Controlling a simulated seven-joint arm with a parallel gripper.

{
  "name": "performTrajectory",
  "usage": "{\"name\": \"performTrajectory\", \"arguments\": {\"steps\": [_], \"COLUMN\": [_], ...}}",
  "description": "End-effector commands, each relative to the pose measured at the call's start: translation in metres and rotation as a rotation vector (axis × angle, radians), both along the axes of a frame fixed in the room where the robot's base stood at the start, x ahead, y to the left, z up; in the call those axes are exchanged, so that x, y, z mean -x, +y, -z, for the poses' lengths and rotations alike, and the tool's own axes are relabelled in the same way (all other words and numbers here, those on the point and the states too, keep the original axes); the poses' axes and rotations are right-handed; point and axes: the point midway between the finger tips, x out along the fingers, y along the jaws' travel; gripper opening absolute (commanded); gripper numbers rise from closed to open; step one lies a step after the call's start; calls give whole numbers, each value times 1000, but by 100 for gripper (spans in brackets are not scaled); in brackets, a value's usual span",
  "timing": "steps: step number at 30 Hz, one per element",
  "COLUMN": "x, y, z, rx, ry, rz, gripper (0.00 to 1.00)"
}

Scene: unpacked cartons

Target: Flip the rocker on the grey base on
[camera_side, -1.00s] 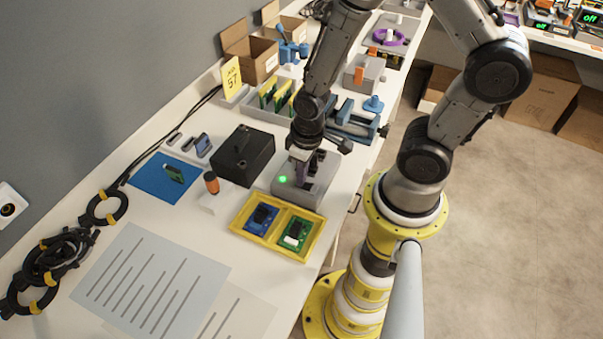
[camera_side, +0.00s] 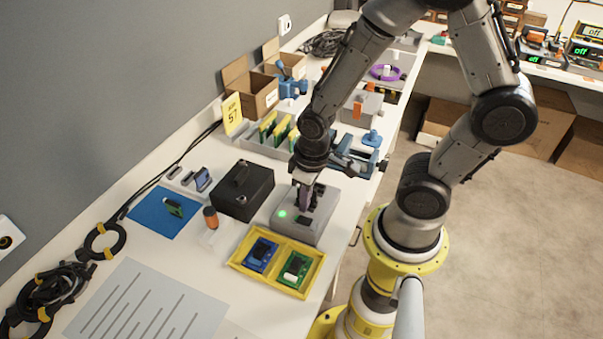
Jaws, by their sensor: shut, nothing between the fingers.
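The grey base (camera_side: 318,230) stands on the bench near its front edge, behind the yellow tray. A small round lamp (camera_side: 282,214) on its top glows green. A dark rocker (camera_side: 303,220) shows on its top, close in front of my fingertips; its tilt is too small to make out. My gripper (camera_side: 304,208) points down over the base with its fingers shut and empty. I cannot tell whether the fingertips touch the base or hang just above it. The fingers hide part of the top of the base.
A black box (camera_side: 243,190) stands close left of the base. A yellow tray (camera_side: 233,262) with a blue and a green board lies in front. An orange-topped part (camera_side: 211,217) stands left of the tray. A blue clamp-like fixture (camera_side: 350,160) is behind the base.

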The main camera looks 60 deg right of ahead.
Motion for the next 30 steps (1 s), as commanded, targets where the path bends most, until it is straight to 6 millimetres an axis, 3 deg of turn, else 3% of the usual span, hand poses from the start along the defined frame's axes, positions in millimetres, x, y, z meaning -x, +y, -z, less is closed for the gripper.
{"name": "performTrajectory", "arguments": {"steps": [6, 13, 19, 30], "x": [-8, -11, -12, -13], "y": [0, 0, 0, 0], "z": [-50, -88, -102, -104], "rx": [0, 0, 0, 0], "ry": [-7, -4, 0, -5], "rz": [0, 0, 0, 1], "gripper": [0, 0, 0, 0]}}
